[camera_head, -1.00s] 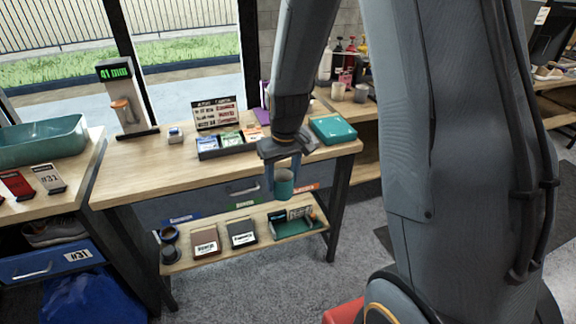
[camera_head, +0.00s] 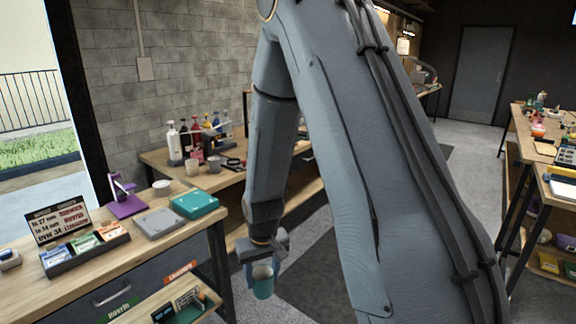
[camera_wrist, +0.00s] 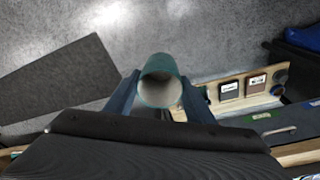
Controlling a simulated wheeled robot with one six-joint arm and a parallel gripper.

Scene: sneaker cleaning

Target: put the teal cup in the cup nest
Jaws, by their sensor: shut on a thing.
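The teal cup (camera_head: 263,288) is held in my gripper (camera_head: 262,268), in the lower middle of the head view, in front of the near bench's right end. In the wrist view the teal cup (camera_wrist: 159,93) sits between the two fingers of my gripper (camera_wrist: 160,96), with its open mouth and pale inside showing. The fingers are shut on its sides. The cup is over the floor, clear of any surface. I cannot pick out the cup nest with certainty in either view.
The near bench (camera_head: 165,247) carries a teal box (camera_head: 195,205), a grey box (camera_head: 157,222) and a card tray (camera_head: 88,250). Another table (camera_head: 520,150) stands at right.

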